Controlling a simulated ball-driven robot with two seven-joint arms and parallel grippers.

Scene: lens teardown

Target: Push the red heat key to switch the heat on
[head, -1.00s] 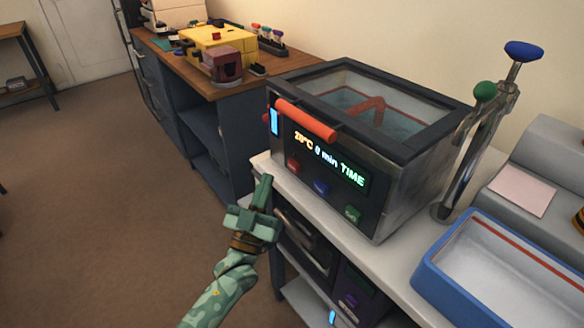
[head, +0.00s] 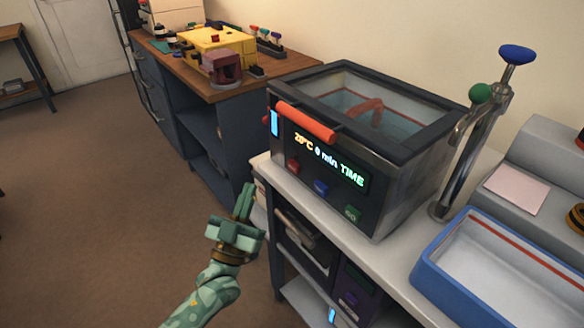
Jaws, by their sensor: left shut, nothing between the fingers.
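The red heat key (head: 293,165) is on the lower left of the front panel of a metal bath (head: 405,190), under a display that reads 20°C, 0 min, TIME. A blue key (head: 321,187) and a green key (head: 352,212) sit to its right on the same panel. My left gripper (head: 246,190) is shut and empty, its green fingers pointing up. It is to the left of the red key in the picture and apart from it, in front of the counter's left end. My right gripper is not in view.
A red-orange handle (head: 305,122) runs along the bath's upper front edge. A tap (head: 465,140) with blue and green knobs stands right of the bath. A blue tray (head: 440,275) lies on the counter. A wooden-topped bench (head: 285,70) stands behind. The floor at left is clear.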

